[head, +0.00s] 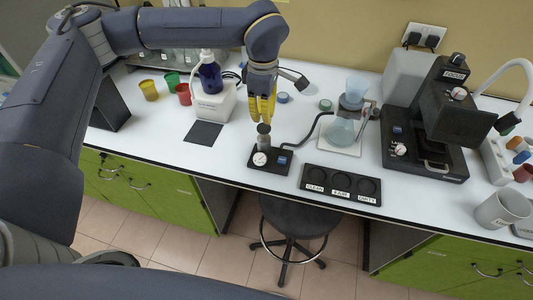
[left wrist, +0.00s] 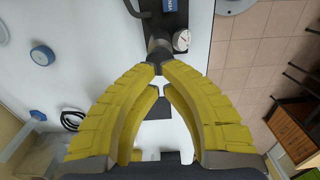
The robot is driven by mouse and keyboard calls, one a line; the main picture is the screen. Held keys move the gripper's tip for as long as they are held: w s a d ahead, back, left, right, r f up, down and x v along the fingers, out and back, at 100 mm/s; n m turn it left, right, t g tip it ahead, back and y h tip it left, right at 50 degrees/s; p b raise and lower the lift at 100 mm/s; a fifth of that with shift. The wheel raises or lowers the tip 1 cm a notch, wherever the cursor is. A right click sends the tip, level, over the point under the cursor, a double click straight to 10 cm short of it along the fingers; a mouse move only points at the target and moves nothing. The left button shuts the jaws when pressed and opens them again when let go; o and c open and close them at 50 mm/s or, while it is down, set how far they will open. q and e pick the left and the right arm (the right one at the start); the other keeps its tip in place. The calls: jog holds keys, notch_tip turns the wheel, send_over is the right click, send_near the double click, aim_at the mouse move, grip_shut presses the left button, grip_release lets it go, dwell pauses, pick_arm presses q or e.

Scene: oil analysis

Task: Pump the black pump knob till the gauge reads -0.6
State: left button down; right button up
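The hand pump (head: 264,141) stands upright on a small black base (head: 279,166) at the front of the bench, its black knob on top. The round white gauge (head: 260,158) is on the same base and also shows in the left wrist view (left wrist: 182,41). Its reading is too small to tell. My left gripper (head: 263,120) points down from above at the pump's top. In the left wrist view its yellow fingertips (left wrist: 157,66) come together around the dark knob, which they largely hide. My right gripper is not in view.
A black three-slot tray (head: 340,197) lies right of the pump base. A hose runs to a flask (head: 341,132) behind. A black mat (head: 203,138), a white device with a blue bottle (head: 210,77) and coloured cups stand left. A microscope (head: 425,150) stands right.

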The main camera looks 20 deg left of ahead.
aim_at(264, 127)
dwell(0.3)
pick_arm(q)
jog(key=shift+f, duration=2.85)
jog(key=shift+r, duration=2.85)
jog(key=shift+r, duration=0.1)
jog(key=shift+r, duration=2.45)
